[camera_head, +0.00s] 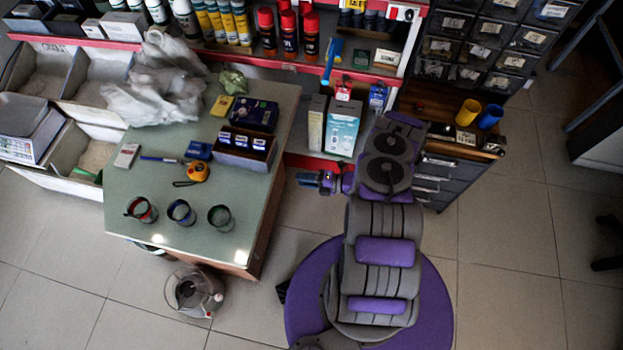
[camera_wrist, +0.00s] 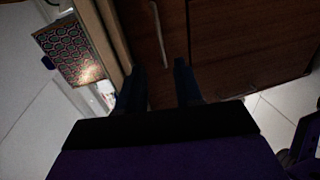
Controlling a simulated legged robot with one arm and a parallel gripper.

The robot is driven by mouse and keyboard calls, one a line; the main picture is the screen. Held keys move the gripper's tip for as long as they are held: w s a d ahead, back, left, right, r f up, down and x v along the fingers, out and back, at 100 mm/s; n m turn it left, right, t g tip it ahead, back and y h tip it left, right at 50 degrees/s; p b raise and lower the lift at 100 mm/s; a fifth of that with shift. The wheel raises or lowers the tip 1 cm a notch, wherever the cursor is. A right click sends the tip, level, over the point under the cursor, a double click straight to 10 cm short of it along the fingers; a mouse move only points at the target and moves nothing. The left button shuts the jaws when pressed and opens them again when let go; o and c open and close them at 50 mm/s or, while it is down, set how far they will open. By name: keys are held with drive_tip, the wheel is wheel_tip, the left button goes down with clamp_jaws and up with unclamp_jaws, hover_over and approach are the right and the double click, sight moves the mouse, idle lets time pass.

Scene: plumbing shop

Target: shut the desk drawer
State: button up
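The desk (camera_head: 190,215) stands at left in the head view, with a pale green top and brown wooden sides. My gripper (camera_head: 299,178) is just right of the desk's right side, pointing toward it. In the wrist view my gripper (camera_wrist: 160,68) has its two dark fingers apart with nothing between them. Beyond them is a dark brown wooden front (camera_wrist: 240,45) with a long pale metal handle (camera_wrist: 160,35) and a narrow seam. I cannot tell how far the drawer stands out, or whether the fingers touch the wood. The head view hides the drawer.
A clear round container (camera_head: 193,292) stands on the floor in front. Shelves (camera_head: 290,60) run behind. A patterned panel (camera_wrist: 70,48) shows at left in the wrist view. Tiled floor is clear at right.

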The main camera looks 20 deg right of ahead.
drive_tip(key=shift+v, duration=1.25)
drive_tip(key=w+a+r+n+g+y, duration=0.2)
drive_tip(key=w+a+r+n+g, duration=0.15)
drive_tip(key=r+n, duration=0.45)
drive_tip(key=s+a+r+n+g+h, duration=0.1)
drive_tip(key=s+a+r+n+g, duration=0.15)
drive_tip(key=a+r+n, duration=0.4)
drive_tip(key=s+a+r+n+g, duration=0.1)
drive_tip(key=s+r+n+g, duration=0.2)
drive_tip(key=r, duration=0.7)
drive_tip(key=s+a+r+n+g+h, duration=0.1)
drive_tip(key=a+r+n+g, duration=0.25)
drive_tip(key=r+n, duration=0.4)
drive_tip(key=s+a+r+n+g+h, duration=0.15)
drive_tip(key=s+r+n+h, duration=0.45)
drive_tip(key=s+r+n, duration=0.6)
drive_tip(key=s+d+r+n+t+h, duration=0.3)
drive_tip(key=s+d+n+h, duration=0.3)
drive_tip(key=s, duration=0.7)
drive_tip(key=shift+d+r+h, duration=0.2)
drive_tip(key=shift+d+h, duration=0.1)
drive_tip(key=shift+d, duration=0.85)
